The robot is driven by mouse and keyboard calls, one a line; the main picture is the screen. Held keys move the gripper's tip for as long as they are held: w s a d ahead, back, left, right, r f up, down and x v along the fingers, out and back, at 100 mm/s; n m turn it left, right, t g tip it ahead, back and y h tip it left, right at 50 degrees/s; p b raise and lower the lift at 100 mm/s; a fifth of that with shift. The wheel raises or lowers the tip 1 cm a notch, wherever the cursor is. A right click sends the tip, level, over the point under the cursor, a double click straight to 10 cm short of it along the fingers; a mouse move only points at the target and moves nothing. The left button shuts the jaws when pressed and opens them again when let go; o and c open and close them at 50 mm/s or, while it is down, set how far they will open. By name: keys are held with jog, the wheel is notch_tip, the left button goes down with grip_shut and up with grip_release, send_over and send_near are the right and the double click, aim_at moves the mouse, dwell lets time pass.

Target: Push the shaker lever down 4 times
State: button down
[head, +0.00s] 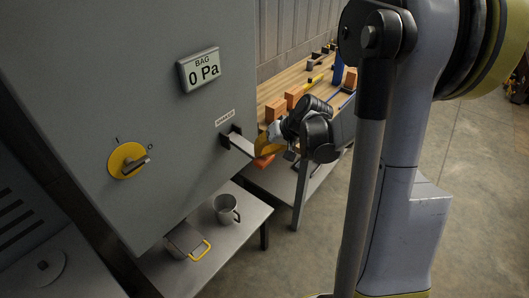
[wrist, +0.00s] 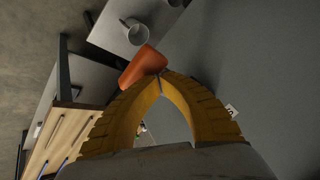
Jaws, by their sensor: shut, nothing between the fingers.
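The shaker lever (head: 241,144) is a flat grey bar coming out of a dark slot in the grey cabinet, under a small "SHAKER" label (head: 225,117). An orange piece, seemingly its grip, shows in the wrist view (wrist: 143,68) just beyond my fingertips. My gripper (head: 260,152) has yellow fingers and is at the outer end of the lever, in front of the cabinet. In the wrist view my fingers (wrist: 162,76) meet at their tips with nothing between them. They overlap the orange grip's edge; I cannot tell whether they touch it.
The cabinet carries a yellow rotary switch (head: 127,161) and a "BAG 0 Pa" display (head: 200,69). Below is a grey bench (head: 205,260) with a metal mug (head: 227,208) and a yellow-handled metal item (head: 187,241). A wooden workbench (head: 290,78) with orange blocks stands behind.

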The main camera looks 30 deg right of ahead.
jog(key=shift+f+b, duration=1.1)
jog(key=shift+f, duration=0.15)
dwell(0.8)
jog(key=shift+r, duration=0.15)
dwell(0.5)
jog(key=shift+r+p, duration=2.15)
jog(key=shift+r, duration=0.8)
jog(key=shift+r, duration=0.1)
jog(key=shift+r+p, duration=1.75)
jog(key=shift+r, duration=0.65)
notch_tip(320, 180, up, 4)
jog(key=p, duration=0.4)
jog(key=shift+f, duration=0.1)
